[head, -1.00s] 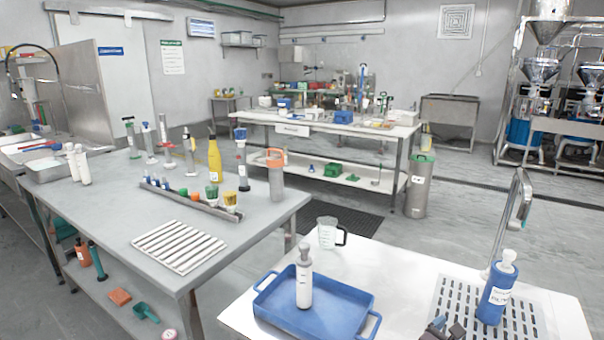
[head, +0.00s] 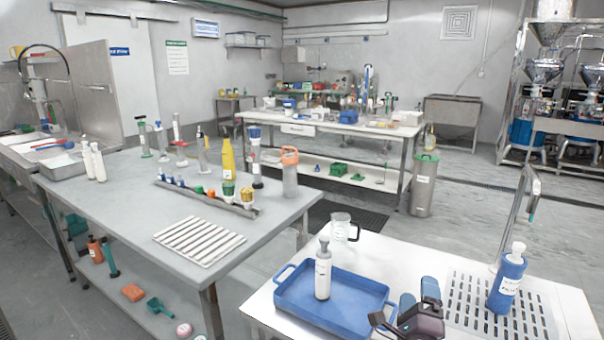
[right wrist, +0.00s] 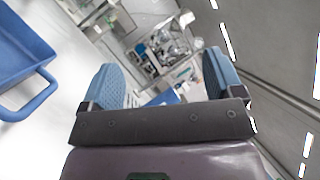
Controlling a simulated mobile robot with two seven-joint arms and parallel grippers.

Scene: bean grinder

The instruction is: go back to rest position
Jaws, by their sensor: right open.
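My right gripper (head: 418,302) is at the bottom of the head view, above the white table between the blue tray and the perforated drain plate. In the right wrist view its two blue fingers (right wrist: 162,85) are spread apart with nothing between them. A white bottle with a grey top (head: 323,274) stands upright in the blue tray (head: 365,318). A blue labelled bottle (head: 508,282) with a white top stands upright on the drain plate. My left gripper is not in view.
The white table (head: 420,252) also holds a clear measuring jug (head: 341,228) and a tall metal tap (head: 518,205). A grey table (head: 110,200) at the left carries a rack, several bottles and a striped mat (head: 199,243). A metal bin (head: 424,185) stands behind.

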